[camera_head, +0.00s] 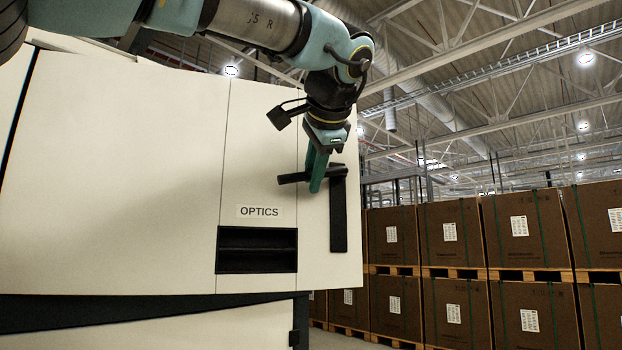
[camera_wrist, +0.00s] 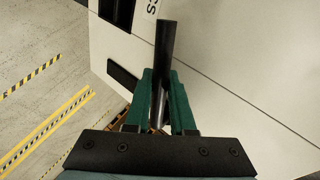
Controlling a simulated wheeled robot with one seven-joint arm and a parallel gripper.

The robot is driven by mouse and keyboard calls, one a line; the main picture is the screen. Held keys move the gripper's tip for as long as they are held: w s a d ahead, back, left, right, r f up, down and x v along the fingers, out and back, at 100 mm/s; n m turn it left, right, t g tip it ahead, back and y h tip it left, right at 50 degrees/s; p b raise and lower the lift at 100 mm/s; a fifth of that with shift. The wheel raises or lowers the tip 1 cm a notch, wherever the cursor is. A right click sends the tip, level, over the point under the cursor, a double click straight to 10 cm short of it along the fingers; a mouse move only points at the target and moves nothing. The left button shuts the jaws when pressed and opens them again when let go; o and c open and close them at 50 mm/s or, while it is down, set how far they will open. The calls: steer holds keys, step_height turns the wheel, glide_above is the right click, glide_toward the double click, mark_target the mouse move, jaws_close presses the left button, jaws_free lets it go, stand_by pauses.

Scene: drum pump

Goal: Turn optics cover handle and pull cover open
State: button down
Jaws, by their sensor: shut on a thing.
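The optics cover (camera_head: 258,130) is a cream panel with an "OPTICS" label (camera_head: 259,211) and a dark recessed slot below the label. The black handle (camera_head: 294,178) sticks out to the left, near the top of a black vertical plate (camera_head: 339,220) at the panel's right side. My gripper (camera_head: 318,180) comes from above with green fingers shut on the handle. In the wrist view the handle (camera_wrist: 165,50) runs between the two green fingers (camera_wrist: 160,100), its free end past the fingertips. The cover looks flush with the machine front.
Stacked brown boxes (camera_head: 450,235) on pallets stand at the right, behind the machine. Grey floor with yellow-black striped lines (camera_wrist: 45,130) shows at the left of the wrist view. A dark gap runs under the upper cream housing.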

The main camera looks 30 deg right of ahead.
steer(key=c, duration=1.1)
jaws_free()
steer(key=shift+o, duration=0.2)
steer(key=b+v, duration=0.1)
steer(key=v, duration=0.9)
steer(key=shift+s+r, duration=0.25)
steer(key=shift+s, duration=0.05)
steer(key=shift+a, duration=0.1)
